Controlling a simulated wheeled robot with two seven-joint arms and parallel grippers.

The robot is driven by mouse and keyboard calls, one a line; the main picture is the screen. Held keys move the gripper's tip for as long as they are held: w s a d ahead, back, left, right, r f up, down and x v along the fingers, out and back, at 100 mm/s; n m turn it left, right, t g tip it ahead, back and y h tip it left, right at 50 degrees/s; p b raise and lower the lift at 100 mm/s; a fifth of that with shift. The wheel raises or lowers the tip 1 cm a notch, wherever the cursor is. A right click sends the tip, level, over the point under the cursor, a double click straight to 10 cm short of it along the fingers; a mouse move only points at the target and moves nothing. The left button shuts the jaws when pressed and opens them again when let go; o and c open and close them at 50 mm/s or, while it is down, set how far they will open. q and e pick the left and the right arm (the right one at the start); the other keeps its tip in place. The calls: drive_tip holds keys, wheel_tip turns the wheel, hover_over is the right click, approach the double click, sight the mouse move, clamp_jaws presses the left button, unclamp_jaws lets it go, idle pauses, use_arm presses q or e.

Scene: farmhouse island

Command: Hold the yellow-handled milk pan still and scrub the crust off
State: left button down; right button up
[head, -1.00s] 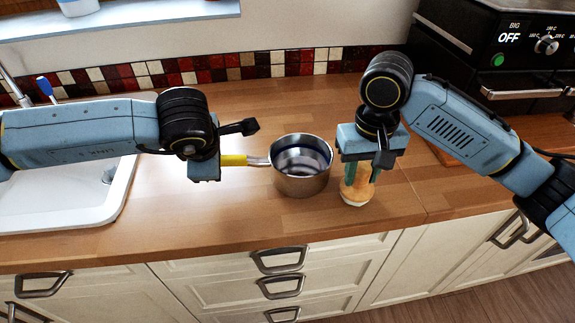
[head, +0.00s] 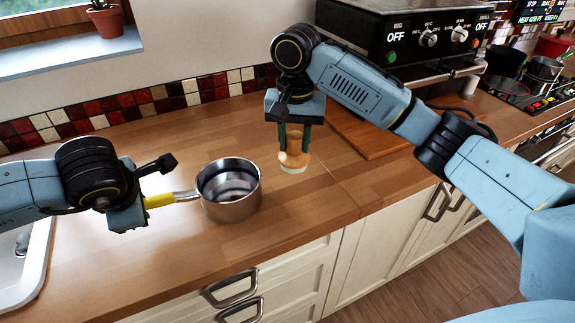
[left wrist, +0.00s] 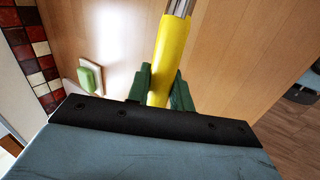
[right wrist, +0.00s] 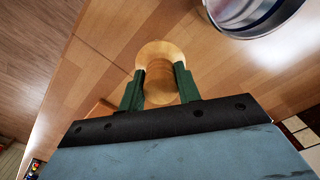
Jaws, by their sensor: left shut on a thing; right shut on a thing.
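The steel milk pan (head: 229,207) stands on the wooden counter, its yellow handle (head: 160,201) pointing left. My left gripper (head: 144,206) is shut on that handle; the left wrist view shows the yellow handle (left wrist: 172,55) between its green fingers. My right gripper (head: 293,143) is shut on a wooden scrubbing brush (head: 292,160), pale end down, to the right of the pan and apart from it. The right wrist view shows the round brush top (right wrist: 160,58) between the fingers and the pan rim (right wrist: 254,27) nearby. I cannot make out the crust inside the pan.
A green sponge (left wrist: 90,78) on a white dish lies near the tiled wall. A wooden board (head: 372,135) lies before the black oven (head: 400,45) at the back. Pots stand on the hob at far right. The counter in front of the pan is clear.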

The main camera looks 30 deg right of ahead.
use_arm(q)
drive_tip(key=shift+s+f, duration=0.1)
drive_tip(key=shift+f, duration=0.1)
use_arm(e)
drive_tip(key=shift+w+d+r+m, duration=0.2)
drive_tip(key=shift+w+r+m, duration=0.15)
drive_tip(key=shift+w, duration=0.1)
drive_tip(key=shift+w+d+r+m, duration=0.2)
drive_tip(key=shift+w+r+m, duration=0.15)
drive_tip(key=shift+w, duration=0.1)
drive_tip(key=shift+w+a+r, duration=0.5)
drive_tip(key=shift+w+a, duration=0.1)
drive_tip(key=shift+a, duration=0.1)
drive_tip(key=s+a+n, duration=0.3)
drive_tip(key=a+n, duration=0.5)
drive_tip(key=a, duration=0.4)
drive_tip(key=shift+w+a+f, duration=0.1)
drive_tip(key=shift+f, duration=1.4)
drive_tip(key=shift+w+a+f, duration=0.1)
drive_tip(key=shift+f, duration=1.4)
drive_tip(key=shift+a+f, duration=0.4)
drive_tip(key=shift+f, duration=0.25)
drive_tip(key=shift+a, duration=1.5)
drive_tip(key=shift+d, duration=2)
wheel_tip(320, 180, up, 8)
